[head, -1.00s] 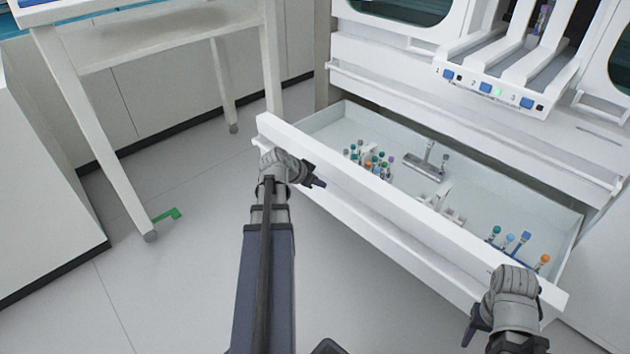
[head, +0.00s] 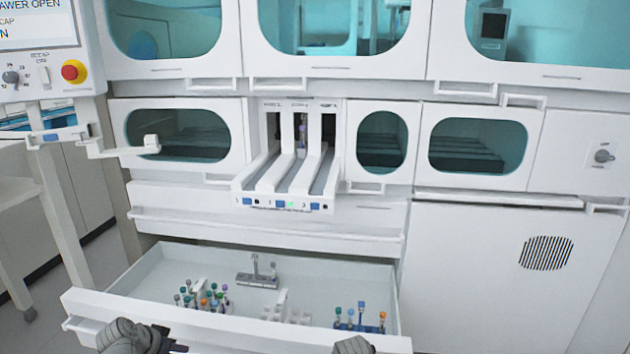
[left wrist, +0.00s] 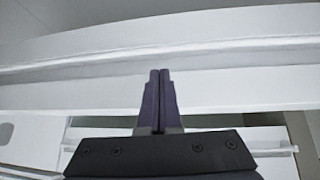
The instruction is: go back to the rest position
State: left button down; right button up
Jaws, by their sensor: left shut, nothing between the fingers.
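My left gripper (head: 176,344) shows at the bottom of the head view, in front of the open drawer's front panel (head: 88,302). In the left wrist view its two dark fingers (left wrist: 159,100) are together with nothing between them, and a white ledge passes beyond them. My right arm shows only as a grey rounded part (head: 352,345) at the bottom edge of the head view, near the drawer's right front. Its fingers are out of the picture.
The open drawer holds several capped tubes (head: 205,298), a grey holder (head: 258,280) and more tubes at right (head: 360,318). Above it juts a three-lane rack (head: 290,175). A control panel with a red button (head: 73,71) stands at upper left.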

pick_arm(q)
jog(key=s+d+m+g+p, duration=0.1)
jog(key=d+g, duration=0.1)
jog(key=d, duration=0.8)
jog(key=s+d+m+g+p, duration=0.1)
jog(key=s+d+g, duration=0.1)
jog(key=d, duration=0.7)
jog(key=s+d+r+g+y+p, duration=0.1)
jog(key=s+d+g+y+p, duration=0.2)
jog(key=s+d, duration=0.8)
notch_tip(320, 180, up, 38)
jog(key=w+d+p, duration=0.1)
jog(key=d+p, duration=0.1)
jog(key=p, duration=3.5)
jog(key=shift+w+d, duration=0.25)
jog(key=shift+w, duration=0.05)
